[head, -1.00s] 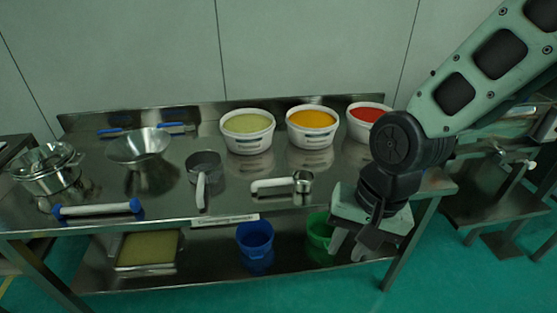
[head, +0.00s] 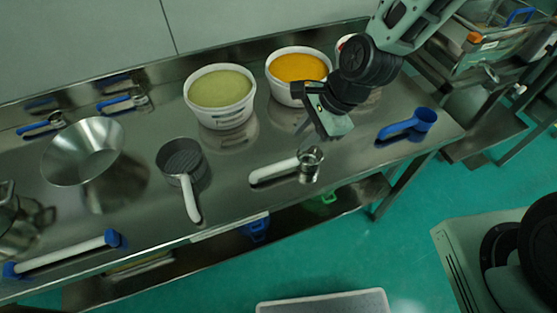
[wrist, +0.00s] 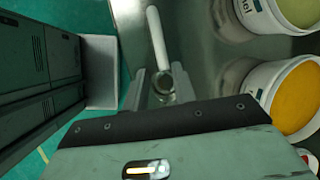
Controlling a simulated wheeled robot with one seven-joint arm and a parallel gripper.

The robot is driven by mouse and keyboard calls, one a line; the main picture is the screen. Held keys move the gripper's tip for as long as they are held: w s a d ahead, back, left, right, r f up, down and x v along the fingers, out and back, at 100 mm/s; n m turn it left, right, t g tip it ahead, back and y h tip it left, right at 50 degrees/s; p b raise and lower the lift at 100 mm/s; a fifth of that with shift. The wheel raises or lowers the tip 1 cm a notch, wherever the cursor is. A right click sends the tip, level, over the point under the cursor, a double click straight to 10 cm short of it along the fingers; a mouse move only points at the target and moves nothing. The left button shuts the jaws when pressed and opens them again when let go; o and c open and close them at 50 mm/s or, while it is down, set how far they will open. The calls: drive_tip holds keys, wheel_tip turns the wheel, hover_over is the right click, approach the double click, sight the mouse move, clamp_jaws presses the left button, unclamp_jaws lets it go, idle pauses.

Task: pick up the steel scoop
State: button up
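The steel scoop (head: 310,163), a small shiny cup with a white handle (head: 273,172) pointing left, lies on the steel table near its front edge. My gripper (head: 316,122) is above the table, just behind the scoop's cup and pointing down. In the wrist view the scoop's cup (wrist: 163,84) shows between the two spread fingers of my gripper (wrist: 159,72), partly hidden by the gripper body, with the white handle (wrist: 156,34) running away from it. The gripper looks open and holds nothing.
Tubs of green (head: 220,90) and orange (head: 298,68) material stand behind. A grey pan with a white handle (head: 182,160) lies to the left, a blue scoop (head: 422,118) to the right. A steel funnel (head: 83,152) and blue-ended bar (head: 62,254) are farther left.

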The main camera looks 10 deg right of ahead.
sight(278, 166)
drive_tip(key=p+x, duration=0.1)
drive_tip(key=x, duration=0.8)
drive_tip(key=shift+a+f, duration=0.1)
drive_tip(key=shift+f, duration=0.15)
drive_tip(key=shift+p+x, duration=1.15)
drive_tip(key=shift+x, duration=1.6)
drive_tip(key=shift+s, duration=0.15)
clamp_jaws()
